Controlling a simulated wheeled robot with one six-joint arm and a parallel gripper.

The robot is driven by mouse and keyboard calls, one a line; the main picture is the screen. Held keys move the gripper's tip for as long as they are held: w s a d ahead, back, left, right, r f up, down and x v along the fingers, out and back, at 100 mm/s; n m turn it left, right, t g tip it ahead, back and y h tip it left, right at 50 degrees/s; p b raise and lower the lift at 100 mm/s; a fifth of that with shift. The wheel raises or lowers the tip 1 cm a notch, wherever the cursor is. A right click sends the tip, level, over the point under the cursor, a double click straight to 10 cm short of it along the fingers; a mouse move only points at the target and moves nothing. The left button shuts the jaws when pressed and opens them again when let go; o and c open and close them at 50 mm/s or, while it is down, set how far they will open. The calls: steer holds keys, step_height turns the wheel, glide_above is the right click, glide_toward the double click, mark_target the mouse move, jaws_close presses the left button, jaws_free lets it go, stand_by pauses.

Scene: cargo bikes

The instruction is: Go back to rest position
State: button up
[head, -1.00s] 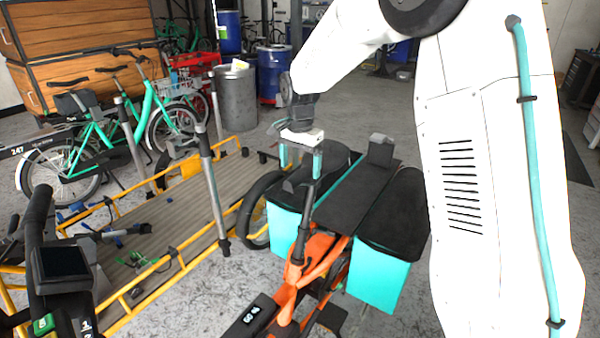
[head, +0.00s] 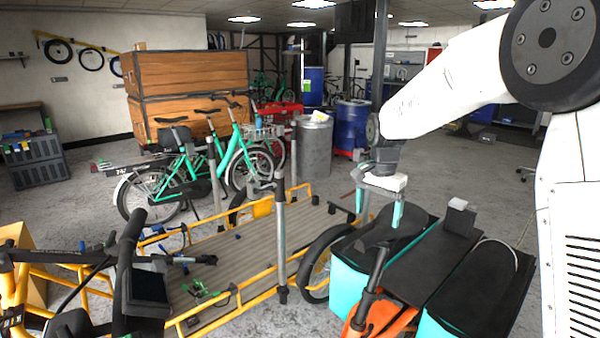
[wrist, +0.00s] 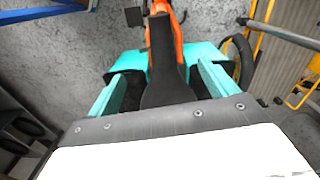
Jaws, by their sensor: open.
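My gripper (head: 384,212) hangs from my white arm at the right of the head view, its two teal fingers apart and pointing down. It is above the rear of an orange cargo bike (head: 378,322) with a black saddle and teal side bags (head: 350,284). In the wrist view the two teal fingers (wrist: 157,92) are spread on either side of the bike's black saddle (wrist: 166,70), with nothing seen held between them. The head view does not show clearly how far the fingers are from the saddle.
A yellow-framed flatbed cargo bike (head: 235,262) with a wooden deck stands left of the orange bike. Teal bikes (head: 190,165), a grey bin (head: 315,148) and blue barrels (head: 352,125) stand behind. Black handlebars (head: 130,245) fill the lower left. Open grey floor (head: 75,205) shows at the left.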

steer(key=s+r+n, duration=0.2)
steer(key=s+n, duration=0.1)
steer(key=s, duration=1)
steer(key=s+d+r+n+t, duration=0.1)
steer(key=s+r+n, duration=0.1)
steer(key=s, duration=1.1)
steer(key=s+r+n, duration=0.2)
steer(key=s+n, duration=0.2)
steer(key=s, duration=0.9)
steer(key=shift+d+n+t, duration=0.15)
steer(key=shift+n+t, duration=0.15)
steer(key=shift+r, duration=0.1)
